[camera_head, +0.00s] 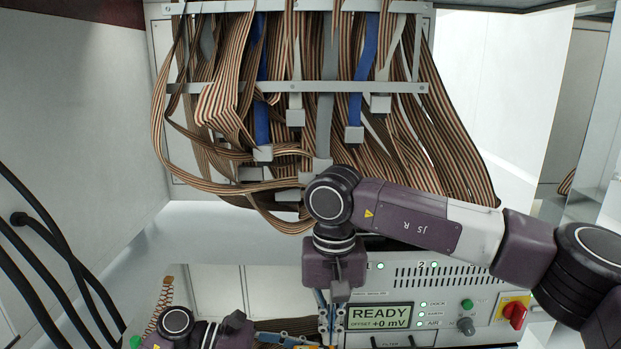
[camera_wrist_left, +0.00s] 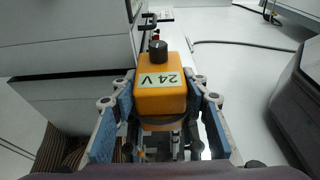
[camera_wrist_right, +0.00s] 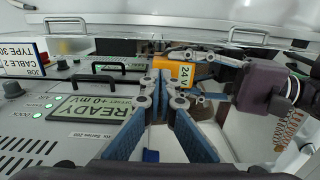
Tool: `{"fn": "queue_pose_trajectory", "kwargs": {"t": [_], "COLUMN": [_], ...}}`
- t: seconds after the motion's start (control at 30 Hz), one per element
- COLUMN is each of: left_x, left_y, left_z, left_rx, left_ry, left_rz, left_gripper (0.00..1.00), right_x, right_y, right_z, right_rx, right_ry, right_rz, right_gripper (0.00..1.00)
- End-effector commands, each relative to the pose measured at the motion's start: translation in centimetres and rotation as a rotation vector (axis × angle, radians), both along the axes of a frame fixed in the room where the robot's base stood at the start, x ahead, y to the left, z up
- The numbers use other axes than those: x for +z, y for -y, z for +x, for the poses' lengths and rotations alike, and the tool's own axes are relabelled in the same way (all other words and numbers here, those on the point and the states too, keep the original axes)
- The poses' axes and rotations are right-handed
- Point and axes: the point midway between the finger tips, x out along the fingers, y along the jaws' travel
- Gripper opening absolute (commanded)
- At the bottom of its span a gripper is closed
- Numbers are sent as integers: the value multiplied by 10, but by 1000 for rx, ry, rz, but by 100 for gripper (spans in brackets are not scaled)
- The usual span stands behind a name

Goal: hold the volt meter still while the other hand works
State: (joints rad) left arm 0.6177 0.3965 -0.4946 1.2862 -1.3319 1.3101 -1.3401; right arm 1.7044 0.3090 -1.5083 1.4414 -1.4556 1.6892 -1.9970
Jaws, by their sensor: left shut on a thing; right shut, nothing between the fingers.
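The volt meter (camera_wrist_left: 163,92) is an orange box with a black knob and a "24 V" label. In the left wrist view my left gripper (camera_wrist_left: 160,112) is shut on it, one blue finger at each side. In the right wrist view the meter (camera_wrist_right: 172,72) is just beyond my right gripper (camera_wrist_right: 160,90), whose fingers are together and empty. I cannot tell whether they touch it. In the head view my right gripper (camera_head: 331,322) points down in front of the instrument panel. My left gripper (camera_head: 287,339) reaches in at the bottom edge, and the meter is mostly hidden there.
An instrument panel with a "READY" display (camera_head: 379,317), green lights and a red switch (camera_head: 515,313) is close to my right gripper. Ribbon cables (camera_head: 225,110) hang above it. Black cables (camera_head: 45,265) run at the left. A coiled cord (camera_head: 160,305) hangs near my left arm.

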Motion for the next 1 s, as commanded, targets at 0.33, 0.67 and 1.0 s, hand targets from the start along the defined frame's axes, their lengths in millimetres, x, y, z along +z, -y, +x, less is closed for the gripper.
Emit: {"fn": "queue_pose_trajectory", "kwargs": {"t": [0.33,0.67,1.0], "left_x": [-1,-1,-1], "left_y": [0,0,0], "left_z": [0,0,0], "left_rx": [1,0,0], "left_ry": [-1,-1,-1], "left_rz": [2,1,1], "left_gripper": [28,28,28], "right_x": [-8,-48,-63], "right_y": [-11,-11,-11], "right_z": [2,1,1], "right_rx": [1,2,1], "right_ry": [-5,-6,-3], "right_rz": [-1,0,0], "right_gripper": [0,0,0]}}
